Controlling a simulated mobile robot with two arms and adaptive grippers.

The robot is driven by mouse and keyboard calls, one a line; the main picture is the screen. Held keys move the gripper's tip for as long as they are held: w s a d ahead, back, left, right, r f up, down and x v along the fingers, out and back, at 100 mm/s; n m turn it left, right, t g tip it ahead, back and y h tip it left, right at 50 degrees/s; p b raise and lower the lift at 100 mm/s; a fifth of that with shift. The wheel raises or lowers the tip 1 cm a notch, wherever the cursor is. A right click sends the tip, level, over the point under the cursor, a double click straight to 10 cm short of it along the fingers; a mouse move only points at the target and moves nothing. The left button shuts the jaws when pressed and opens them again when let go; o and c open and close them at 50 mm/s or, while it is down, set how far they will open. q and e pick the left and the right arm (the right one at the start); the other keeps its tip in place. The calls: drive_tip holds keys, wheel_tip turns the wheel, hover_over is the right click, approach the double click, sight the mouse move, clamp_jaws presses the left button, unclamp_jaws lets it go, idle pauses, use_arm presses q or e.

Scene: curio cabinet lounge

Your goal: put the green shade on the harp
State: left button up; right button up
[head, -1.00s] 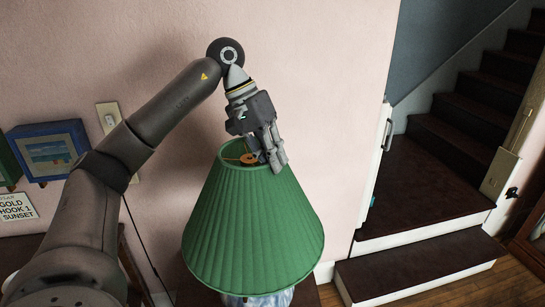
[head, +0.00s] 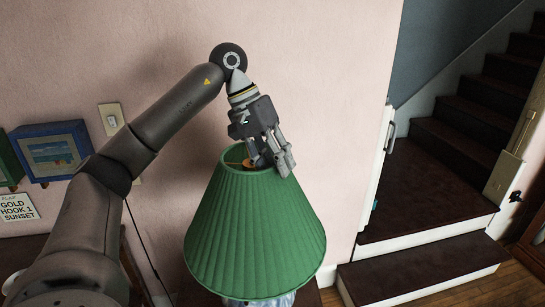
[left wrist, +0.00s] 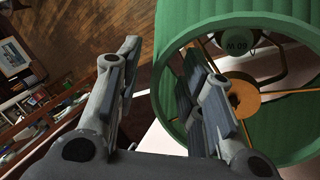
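The green pleated shade (head: 255,235) sits upright over a lamp whose blue-and-white base (head: 262,301) just shows below it. My left gripper (head: 270,163) is at the shade's top rim, its fingers spread apart. In the left wrist view (left wrist: 160,95), one finger is outside the shade (left wrist: 172,65) and the other is over its top opening, with the rim between them. Whether the disc rests fully on the harp top is unclear. My right gripper is not in view.
A pink wall with a light switch (head: 111,118) stands close behind. A blue framed picture (head: 52,150) and a sign reading "GOLD HOOK 1 SUNSET" (head: 17,208) are at left. Dark stairs (head: 430,200) and a white door edge (head: 380,170) are at right.

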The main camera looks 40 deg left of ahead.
use_arm(q)
drive_tip(key=v, duration=1.2)
drive_tip(key=shift+d, duration=0.1)
idle(0.6)
